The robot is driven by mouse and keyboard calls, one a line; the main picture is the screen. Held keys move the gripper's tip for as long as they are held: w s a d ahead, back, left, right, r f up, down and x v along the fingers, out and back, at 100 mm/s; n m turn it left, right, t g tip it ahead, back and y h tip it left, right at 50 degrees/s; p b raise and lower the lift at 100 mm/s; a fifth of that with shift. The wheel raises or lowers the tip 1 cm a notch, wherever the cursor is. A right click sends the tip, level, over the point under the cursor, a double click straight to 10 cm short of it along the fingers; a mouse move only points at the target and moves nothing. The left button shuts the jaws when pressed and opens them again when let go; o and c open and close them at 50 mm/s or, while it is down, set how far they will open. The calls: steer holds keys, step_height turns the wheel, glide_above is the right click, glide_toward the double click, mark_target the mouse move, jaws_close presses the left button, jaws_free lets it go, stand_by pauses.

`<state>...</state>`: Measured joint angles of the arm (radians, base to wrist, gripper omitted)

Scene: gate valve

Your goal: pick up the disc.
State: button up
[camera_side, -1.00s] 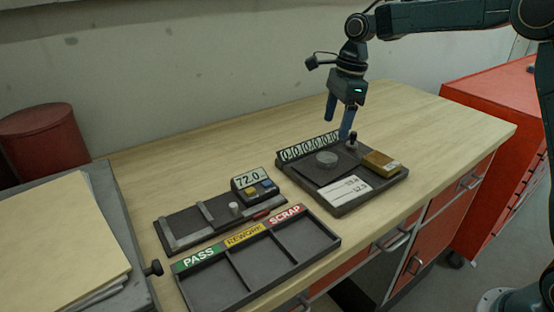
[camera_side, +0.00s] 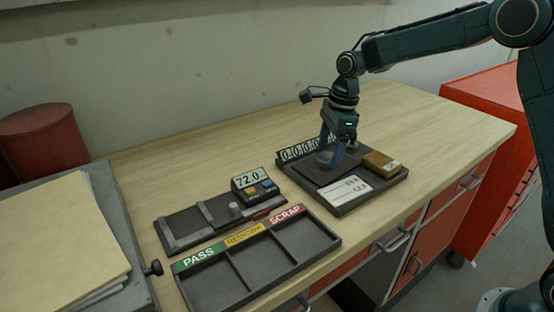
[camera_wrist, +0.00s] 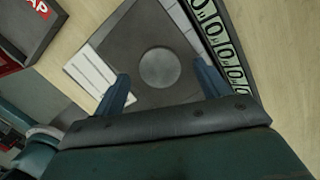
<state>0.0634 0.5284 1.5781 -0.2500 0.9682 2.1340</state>
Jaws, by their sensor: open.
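The disc is a flat grey round piece (camera_wrist: 160,68) lying on the dark plate of a tray (camera_side: 343,208). In the side view the disc (camera_side: 325,157) is partly hidden behind my gripper's fingers. My gripper (camera_side: 329,158) is low over the disc, its blue fingers apart on either side of it. I cannot tell whether the fingertips touch the plate.
The tray also holds a row of number tiles (camera_side: 292,153), a brown block (camera_side: 381,161) and a white card (camera_side: 345,188). A gauge with a 72.0 display (camera_side: 250,180) and a PASS, REWORK, SCRAP bin (camera_side: 325,242) stand to the left. The wooden bench (camera_side: 185,165) behind is clear.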

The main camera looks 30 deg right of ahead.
steer(key=shift+a+f, duration=0.1)
steer(key=shift+f, duration=0.65)
steer(key=c, duration=1.3)
